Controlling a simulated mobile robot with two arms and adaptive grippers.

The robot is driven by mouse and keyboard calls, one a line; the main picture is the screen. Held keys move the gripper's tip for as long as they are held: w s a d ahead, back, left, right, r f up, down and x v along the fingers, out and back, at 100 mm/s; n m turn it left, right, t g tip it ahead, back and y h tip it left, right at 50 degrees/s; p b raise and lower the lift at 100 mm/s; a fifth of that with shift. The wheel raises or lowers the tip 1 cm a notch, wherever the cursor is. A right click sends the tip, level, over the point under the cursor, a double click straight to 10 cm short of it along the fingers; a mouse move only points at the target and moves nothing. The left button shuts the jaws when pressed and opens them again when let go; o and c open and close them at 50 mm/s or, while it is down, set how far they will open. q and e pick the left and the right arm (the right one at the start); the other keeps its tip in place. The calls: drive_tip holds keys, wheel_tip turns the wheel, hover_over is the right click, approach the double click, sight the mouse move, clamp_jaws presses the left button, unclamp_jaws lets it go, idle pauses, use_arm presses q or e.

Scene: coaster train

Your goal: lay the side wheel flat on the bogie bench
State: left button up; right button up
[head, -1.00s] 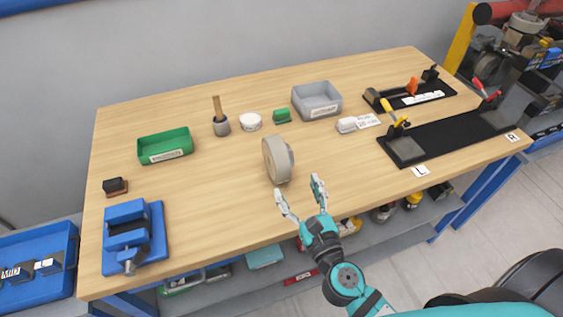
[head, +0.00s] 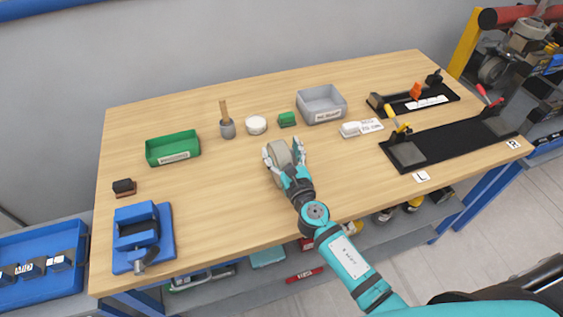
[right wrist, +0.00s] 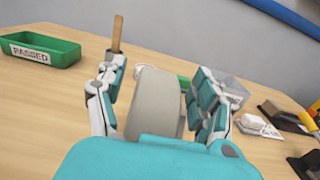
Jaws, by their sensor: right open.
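The side wheel (head: 283,154) is a beige-grey disc standing upright on its rim near the middle of the wooden bench (head: 222,212). My right gripper (head: 284,150) is open, with one finger on each side of the wheel. In the right wrist view the wheel (right wrist: 155,100) stands between the two open fingers, with visible gaps on both sides. Its lower part is hidden behind my gripper. My left gripper is not in view.
Behind the wheel stand a brush pot (head: 227,128), a white round tub (head: 256,125), a green block (head: 287,119) and a grey bin (head: 322,105). A green tray (head: 173,148) and blue vise (head: 141,238) are left. A black fixture (head: 450,143) is right.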

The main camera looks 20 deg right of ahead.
drive_tip(key=shift+w, duration=0.65)
drive_tip(key=shift+s, duration=0.15)
drive_tip(key=shift+c, duration=1)
clamp_jaws()
drive_tip(key=shift+w+r, duration=0.25)
drive_tip(key=shift+r, duration=0.1)
